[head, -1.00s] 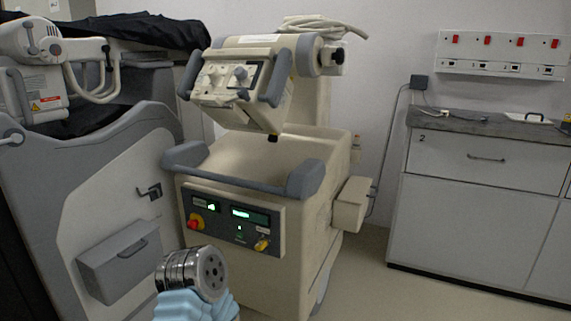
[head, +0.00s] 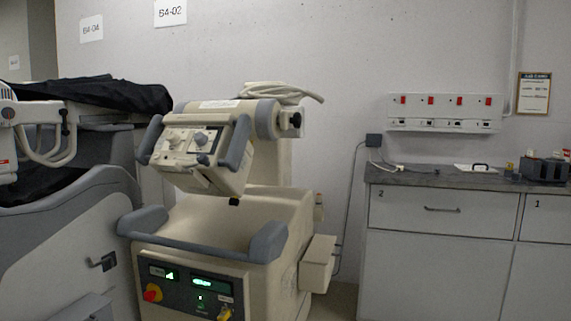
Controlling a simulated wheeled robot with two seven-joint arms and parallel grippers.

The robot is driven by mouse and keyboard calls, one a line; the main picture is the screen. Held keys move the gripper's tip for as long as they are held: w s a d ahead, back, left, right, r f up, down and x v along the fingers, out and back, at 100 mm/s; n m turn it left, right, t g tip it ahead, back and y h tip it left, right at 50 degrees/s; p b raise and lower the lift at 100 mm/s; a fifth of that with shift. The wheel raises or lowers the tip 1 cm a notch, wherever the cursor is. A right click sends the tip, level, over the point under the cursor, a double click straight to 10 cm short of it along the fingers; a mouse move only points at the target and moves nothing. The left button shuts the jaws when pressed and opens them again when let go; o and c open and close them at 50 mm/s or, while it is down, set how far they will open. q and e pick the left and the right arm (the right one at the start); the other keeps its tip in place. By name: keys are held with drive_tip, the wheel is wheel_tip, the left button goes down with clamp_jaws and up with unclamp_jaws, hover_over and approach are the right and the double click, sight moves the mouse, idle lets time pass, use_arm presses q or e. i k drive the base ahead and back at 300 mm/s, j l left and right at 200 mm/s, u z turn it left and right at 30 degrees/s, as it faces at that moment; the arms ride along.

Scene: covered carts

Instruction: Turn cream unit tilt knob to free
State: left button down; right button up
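The cream unit (head: 222,225) stands left of the middle in the head view. Its tilting head (head: 205,150) sits above the tub, with grey handles on both sides and several small knobs on its face. A dark knob (head: 296,120) is on the right end of the head's pivot; its setting is too small to read. A red knob (head: 152,293) and a yellow key-like switch (head: 224,312) are on the lit lower panel. Neither of my grippers is in view.
A grey and white unit under a black cover (head: 95,95) stands close on the left. A side box (head: 317,263) sticks out from the cream unit's right. A cabinet with a grey worktop (head: 440,178) stands at right. A narrow floor gap lies between.

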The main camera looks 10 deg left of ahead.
sight(296, 120)
drive_tip(key=i+l+u, duration=0.1)
drive_tip(key=i+l, duration=0.15)
drive_tip(key=i+l+u, duration=0.25)
drive_tip(key=i+l, duration=0.2)
drive_tip(key=l, duration=0.25)
drive_tip(key=i+l+u, duration=0.15)
drive_tip(key=l, duration=0.2)
drive_tip(key=i+l+u, duration=0.1)
drive_tip(key=i+l, duration=0.15)
drive_tip(key=l, duration=0.15)
drive_tip(key=i+l+u, duration=0.15)
drive_tip(key=l, duration=0.25)
